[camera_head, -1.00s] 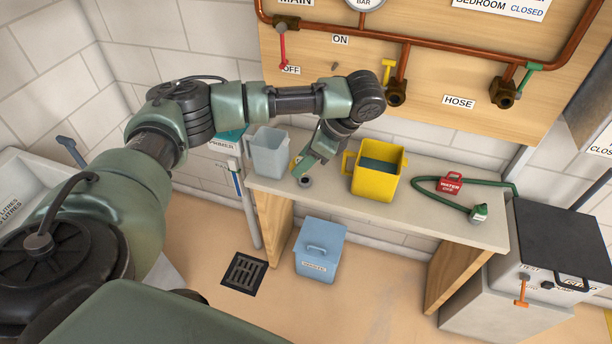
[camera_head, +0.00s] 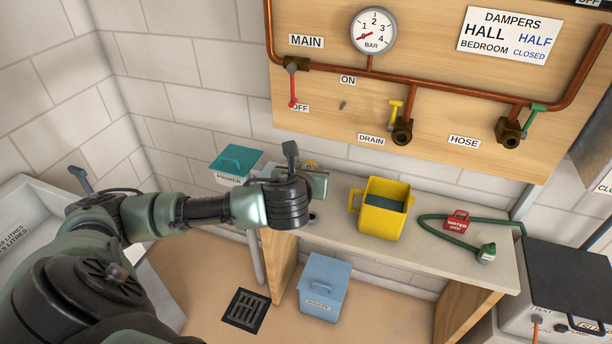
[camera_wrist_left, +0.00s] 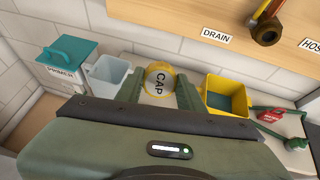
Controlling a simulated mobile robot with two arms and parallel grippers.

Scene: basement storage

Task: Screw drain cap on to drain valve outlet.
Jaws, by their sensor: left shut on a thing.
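The drain cap (camera_wrist_left: 159,80), round and yellow-rimmed with CAP lettered on its face, sits between the two fingers of my left gripper (camera_wrist_left: 160,93) in the left wrist view. In the head view my left gripper (camera_head: 316,180) is held over the left part of the bench, with a bit of the cap's yellow rim (camera_head: 310,165) showing behind it. The brass drain valve outlet (camera_head: 402,134), below a yellow lever, is on the wooden board to the right of and above the gripper. The cap and outlet are apart. The outlet also shows in the left wrist view (camera_wrist_left: 266,34). My right gripper is out of view.
A yellow bucket (camera_head: 383,219) stands on the bench (camera_head: 475,255), right of the gripper. A green hose (camera_head: 440,225) and red tag lie further right. The brass hose outlet (camera_head: 508,133) is on the board. A grey-blue jug (camera_wrist_left: 106,76) stands left of the gripper.

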